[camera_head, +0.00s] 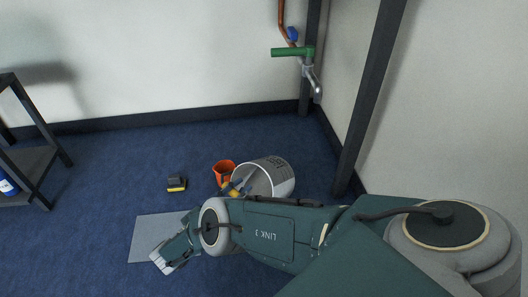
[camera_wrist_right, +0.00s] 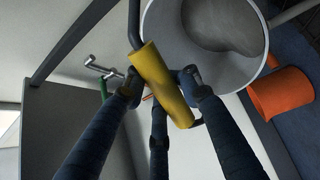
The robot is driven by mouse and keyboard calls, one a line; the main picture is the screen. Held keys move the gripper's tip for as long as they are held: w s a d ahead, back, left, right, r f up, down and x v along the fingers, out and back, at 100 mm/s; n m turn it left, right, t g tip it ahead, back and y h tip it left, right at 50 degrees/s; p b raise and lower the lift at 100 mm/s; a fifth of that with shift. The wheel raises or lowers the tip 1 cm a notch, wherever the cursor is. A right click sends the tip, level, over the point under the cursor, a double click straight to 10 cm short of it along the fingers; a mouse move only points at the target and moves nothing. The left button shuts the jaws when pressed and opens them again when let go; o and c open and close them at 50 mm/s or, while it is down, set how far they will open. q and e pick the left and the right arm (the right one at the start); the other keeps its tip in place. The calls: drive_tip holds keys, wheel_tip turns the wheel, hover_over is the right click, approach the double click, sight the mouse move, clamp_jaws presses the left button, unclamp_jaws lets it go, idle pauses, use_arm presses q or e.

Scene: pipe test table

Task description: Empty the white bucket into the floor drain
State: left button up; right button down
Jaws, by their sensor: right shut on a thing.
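The white bucket (camera_head: 282,172) is in the middle of the head view, tilted with its mouth toward the lower left. Its rim and inside (camera_wrist_right: 160,25) fill the top of the right wrist view, with a grey patch inside that may be water or shadow. My right gripper (camera_wrist_right: 160,88) is shut on the yellow grip (camera_wrist_right: 152,68) of the bucket's handle. The grip also shows beside the rim in the head view (camera_head: 230,189). My right arm hides the bucket's lower edge, so I cannot tell whether it touches the floor. No drain is clearly visible. My left gripper is out of view.
An orange pail (camera_head: 223,172) stands close left of the bucket. A small yellow-and-black object (camera_head: 177,184) lies further left. A flat grey panel (camera_head: 150,232) lies on the blue floor. A green-handled tap (camera_head: 292,52) and dark post (camera_head: 368,100) are behind; a shelf (camera_head: 35,165) stands left.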

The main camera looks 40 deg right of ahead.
drive_tip(key=shift+s+a+f+h, duration=0.15)
drive_tip(key=shift+s+h, duration=0.1)
drive_tip(key=shift+h, duration=0.05)
drive_tip(key=b, duration=0.1)
drive_tip(key=f+b, duration=0.1)
drive_tip(key=b, duration=0.1)
drive_tip(key=shift+a+h, duration=0.25)
drive_tip(key=shift+h, duration=0.15)
drive_tip(key=shift+a+b, duration=0.15)
drive_tip(key=shift+b, duration=0.25)
drive_tip(key=shift+h, duration=0.3)
drive_tip(key=shift+r, duration=0.1)
